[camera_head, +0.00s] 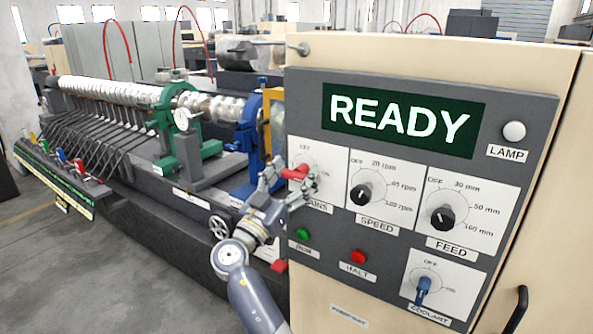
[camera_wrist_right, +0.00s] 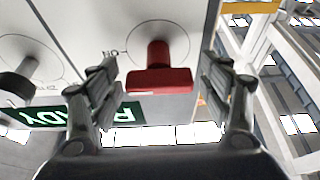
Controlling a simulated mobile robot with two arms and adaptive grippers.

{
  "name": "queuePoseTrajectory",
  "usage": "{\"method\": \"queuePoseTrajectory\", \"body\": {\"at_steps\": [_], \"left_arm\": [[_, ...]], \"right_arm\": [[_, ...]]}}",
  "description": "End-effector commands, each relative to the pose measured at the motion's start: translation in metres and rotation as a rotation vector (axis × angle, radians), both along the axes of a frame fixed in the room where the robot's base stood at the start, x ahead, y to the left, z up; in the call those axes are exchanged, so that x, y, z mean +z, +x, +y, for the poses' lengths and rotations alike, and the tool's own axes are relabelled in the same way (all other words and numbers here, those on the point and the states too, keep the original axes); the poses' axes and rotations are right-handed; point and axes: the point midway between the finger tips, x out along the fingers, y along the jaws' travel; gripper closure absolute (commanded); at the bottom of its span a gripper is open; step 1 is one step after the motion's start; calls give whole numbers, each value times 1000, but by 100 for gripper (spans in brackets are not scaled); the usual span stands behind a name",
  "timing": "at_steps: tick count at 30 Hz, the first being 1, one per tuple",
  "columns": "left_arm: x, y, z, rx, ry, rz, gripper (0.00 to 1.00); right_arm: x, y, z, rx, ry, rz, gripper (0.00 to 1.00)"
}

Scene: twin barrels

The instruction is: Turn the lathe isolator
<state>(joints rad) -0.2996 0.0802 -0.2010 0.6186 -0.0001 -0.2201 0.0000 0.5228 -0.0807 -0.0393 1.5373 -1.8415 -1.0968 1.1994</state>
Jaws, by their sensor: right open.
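The lathe isolator is a red T-shaped handle (camera_head: 296,172) on the white MAINS plate (camera_head: 318,200) at the left of the grey control panel. In the right wrist view the red handle (camera_wrist_right: 160,79) stands between the two fingers, with a visible gap on each side. My right gripper (camera_head: 287,178) is open around the handle and not closed on it. In the head view its fingers partly cover the handle and the plate's lettering. I cannot tell exactly which mark the handle points to. My left gripper is not in view.
The panel carries a READY display (camera_head: 400,119), a pale lamp (camera_head: 514,131), a speed knob (camera_head: 361,194), a feed knob (camera_head: 442,218), a green button (camera_head: 303,233), a red button (camera_head: 358,257) and a blue coolant handle (camera_head: 423,290). The lathe bed (camera_head: 150,150) extends left.

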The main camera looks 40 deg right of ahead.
Motion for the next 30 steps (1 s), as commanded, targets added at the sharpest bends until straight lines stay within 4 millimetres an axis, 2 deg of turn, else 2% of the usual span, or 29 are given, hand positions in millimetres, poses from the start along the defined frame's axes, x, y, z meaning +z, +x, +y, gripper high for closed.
{"method": "queuePoseTrajectory", "body": {"at_steps": [3,9,20,30], "left_arm": [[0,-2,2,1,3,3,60],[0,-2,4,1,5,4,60],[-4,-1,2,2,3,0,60],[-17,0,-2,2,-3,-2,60]], "right_arm": [[0,0,0,0,0,0,31],[0,0,0,0,0,0,73],[0,0,-1,1,-14,29,73],[0,0,0,0,-97,220,73]]}}
